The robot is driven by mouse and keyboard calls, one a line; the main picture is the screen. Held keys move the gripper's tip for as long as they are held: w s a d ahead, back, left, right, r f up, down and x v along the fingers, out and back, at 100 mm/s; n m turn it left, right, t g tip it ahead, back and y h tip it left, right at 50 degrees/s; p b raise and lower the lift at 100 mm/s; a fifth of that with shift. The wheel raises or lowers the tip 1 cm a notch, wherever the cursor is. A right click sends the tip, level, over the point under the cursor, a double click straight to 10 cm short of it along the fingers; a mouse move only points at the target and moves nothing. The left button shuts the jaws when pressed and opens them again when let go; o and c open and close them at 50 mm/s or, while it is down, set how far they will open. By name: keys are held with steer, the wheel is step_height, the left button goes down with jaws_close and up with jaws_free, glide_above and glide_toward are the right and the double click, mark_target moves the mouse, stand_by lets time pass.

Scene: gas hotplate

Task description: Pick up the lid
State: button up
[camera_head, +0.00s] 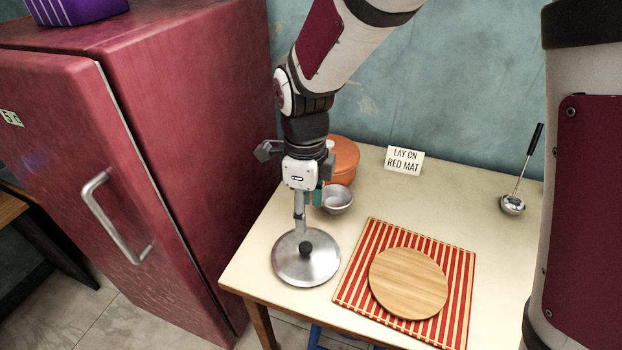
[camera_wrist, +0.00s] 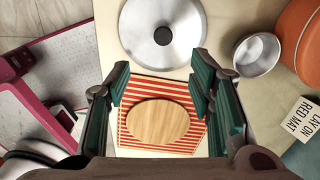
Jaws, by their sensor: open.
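The lid (camera_head: 323,263) is a round silver metal disc with a black knob (camera_head: 306,248). It lies flat on the table's front left part, left of the red mat. My gripper (camera_head: 308,210) is open and empty, above and just behind the lid in the head view. Its teal-padded fingers (camera_wrist: 160,82) are spread wide in the wrist view. The knob stands uncovered, apart from the fingers.
A red striped mat (camera_head: 354,281) bears a round wooden board (camera_head: 408,283). Behind my gripper are a small metal bowl (camera_head: 338,201) and an orange pot (camera_head: 346,157). A sign (camera_head: 404,161) and a ladle (camera_head: 512,204) are farther right. A red fridge (camera_head: 200,130) stands left.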

steer(key=b, duration=0.1)
glide_above(306, 247)
steer(key=f, duration=0.7)
steer(key=shift+s+d+f, duration=0.15)
steer(key=shift+s+f, duration=0.1)
steer(key=shift+f, duration=0.05)
steer(key=shift+w+f+b, duration=0.15)
steer(key=shift+f+b, duration=0.2)
steer(key=shift+f, duration=1)
steer(key=shift+w+f+b, duration=0.15)
steer(key=shift+f+b, duration=0.2)
steer(key=shift+f, duration=0.95)
steer(key=shift+c, duration=0.4)
jaws_close()
